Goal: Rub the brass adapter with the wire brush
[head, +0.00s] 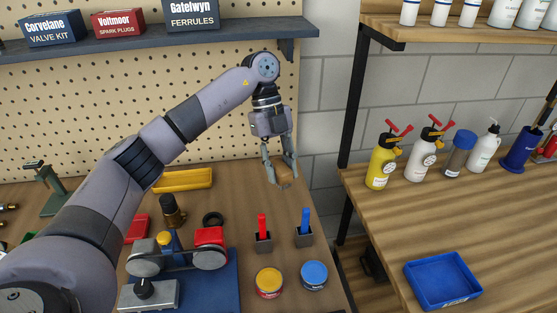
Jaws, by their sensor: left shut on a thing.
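My left gripper (280,172) points down over the right part of the workbench, near its back. It is shut on a small tan-brown thing (285,184). Little of that thing shows, and I cannot tell for sure whether it is the wire brush. A dark, brass-toned fitting (173,212) stands upright on the bench, left of my gripper; it may be the brass adapter. Small brass pieces (5,207) also show at the far left edge. My right gripper is not in view.
A machine with a red block (211,238) sits on a blue base. Red (262,228) and blue (305,222) handled items stand in grey holders, with two round tins (314,274) in front. A yellow tray (184,179) lies at the back. A blue tray (443,278) is on the right-hand table.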

